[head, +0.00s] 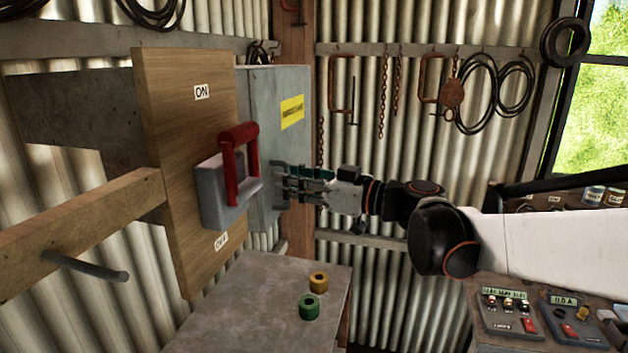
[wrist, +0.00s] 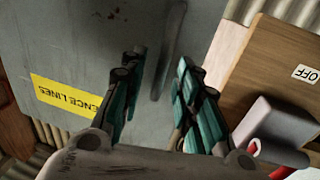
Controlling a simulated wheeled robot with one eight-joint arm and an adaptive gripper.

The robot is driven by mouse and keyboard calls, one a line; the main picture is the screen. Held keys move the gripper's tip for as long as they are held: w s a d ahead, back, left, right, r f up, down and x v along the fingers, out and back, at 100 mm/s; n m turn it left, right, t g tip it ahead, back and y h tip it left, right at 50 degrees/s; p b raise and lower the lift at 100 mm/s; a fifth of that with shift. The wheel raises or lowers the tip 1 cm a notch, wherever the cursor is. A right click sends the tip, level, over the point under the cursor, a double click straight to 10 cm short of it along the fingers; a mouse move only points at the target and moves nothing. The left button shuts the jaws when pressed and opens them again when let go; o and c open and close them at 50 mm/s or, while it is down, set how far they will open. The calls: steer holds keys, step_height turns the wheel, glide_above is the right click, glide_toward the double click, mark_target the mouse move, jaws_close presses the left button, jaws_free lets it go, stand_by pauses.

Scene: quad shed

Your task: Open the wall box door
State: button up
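The wall box (head: 287,85) is a grey metal box with a yellow label, mounted behind a wooden board. Its grey door face fills much of the wrist view (wrist: 75,40), where the door looks shut. A narrow grey upright handle (wrist: 172,45) stands on the face. My gripper (head: 280,182) is at the lower part of the door. In the wrist view my gripper (wrist: 160,65) has its two teal fingers apart, with the handle in line with the gap between them. I cannot tell whether the fingers touch the handle or the door.
A wooden board (head: 180,130) close to the left of my gripper carries a grey switch with a red lever (head: 240,150) and ON and OFF labels. Tools hang behind.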

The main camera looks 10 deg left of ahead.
jaws_close()
